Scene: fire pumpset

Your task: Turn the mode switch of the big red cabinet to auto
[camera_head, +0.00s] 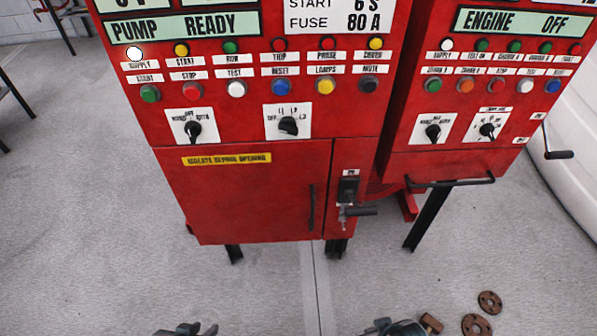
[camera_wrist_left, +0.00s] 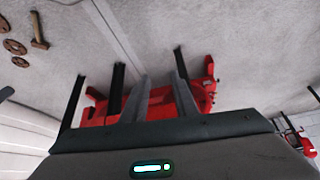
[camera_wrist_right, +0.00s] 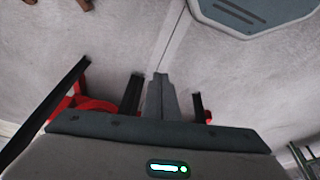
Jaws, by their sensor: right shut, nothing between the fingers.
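The big red cabinet (camera_head: 250,205) stands in front of me in the head view. Its mode switch (camera_head: 193,130) is a black rotary knob on a white plate, low on the left of the panel; its exact setting is too small to read surely. A second black knob (camera_head: 288,126) sits to its right. My left gripper (camera_head: 186,329) is at the bottom edge, well below the switch and apart from it; in the left wrist view its fingers (camera_wrist_left: 160,90) are spread and empty. My right gripper (camera_head: 398,327) is low near the bottom; its fingers (camera_wrist_right: 160,95) are together and empty.
A second red cabinet (camera_head: 480,100) with similar knobs stands close on the right. A lever handle (camera_head: 360,210) sticks out at the big cabinet's lower right. Rusty flanges (camera_head: 489,302) lie on the floor at right.

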